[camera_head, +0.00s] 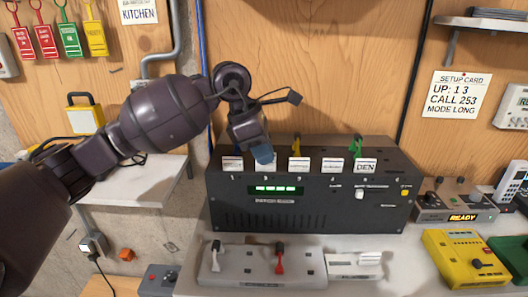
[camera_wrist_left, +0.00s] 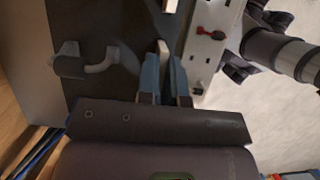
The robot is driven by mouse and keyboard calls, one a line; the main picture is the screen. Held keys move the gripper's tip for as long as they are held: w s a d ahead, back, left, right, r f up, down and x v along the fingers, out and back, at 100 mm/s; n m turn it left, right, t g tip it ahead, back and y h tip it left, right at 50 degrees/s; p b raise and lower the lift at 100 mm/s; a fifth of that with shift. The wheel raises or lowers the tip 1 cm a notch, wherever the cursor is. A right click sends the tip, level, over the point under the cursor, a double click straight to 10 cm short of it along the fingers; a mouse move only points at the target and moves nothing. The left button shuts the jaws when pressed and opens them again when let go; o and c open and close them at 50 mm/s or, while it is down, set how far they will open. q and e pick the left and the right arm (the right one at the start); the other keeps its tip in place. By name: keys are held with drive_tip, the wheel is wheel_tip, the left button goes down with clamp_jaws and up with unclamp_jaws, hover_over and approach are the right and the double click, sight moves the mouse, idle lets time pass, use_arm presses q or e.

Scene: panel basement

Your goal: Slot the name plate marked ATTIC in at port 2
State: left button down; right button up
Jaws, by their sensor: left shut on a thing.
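My left gripper (camera_head: 263,153) reaches down over the black panel box (camera_head: 310,205), at the port marked 2. It is shut on a pale name plate, whose edge shows between the blue fingertips in the left wrist view (camera_wrist_left: 163,47). The plate is partly hidden by the fingertips in the head view (camera_head: 267,166); its lettering cannot be read, nor whether it sits in the port. Other white plates stand at the neighbouring ports: one at port 1 (camera_head: 232,164), two to the right, and one marked DEN (camera_head: 365,166).
Green and yellow clips stand behind the plates. A grey unit with a red lever (camera_head: 280,262) and a white tray (camera_head: 355,264) lie in front of the box. A yellow device (camera_head: 465,258) and a READY unit (camera_head: 456,207) are at the right. A setup card (camera_head: 458,94) hangs behind.

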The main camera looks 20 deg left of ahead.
use_arm(q)
drive_tip(key=shift+f, duration=0.25)
use_arm(e)
drive_tip(key=shift+w, duration=0.5)
drive_tip(key=shift+s+f, duration=0.1)
drive_tip(key=shift+s, duration=0.15)
use_arm(q)
drive_tip(key=shift+f+b, duration=0.15)
drive_tip(key=shift+b, duration=0.15)
use_arm(e)
drive_tip(key=shift+s+f, duration=0.3)
drive_tip(key=shift+w+r, duration=0.15)
drive_tip(key=shift+w, duration=0.25)
use_arm(q)
drive_tip(key=c, duration=1.2)
unclamp_jaws()
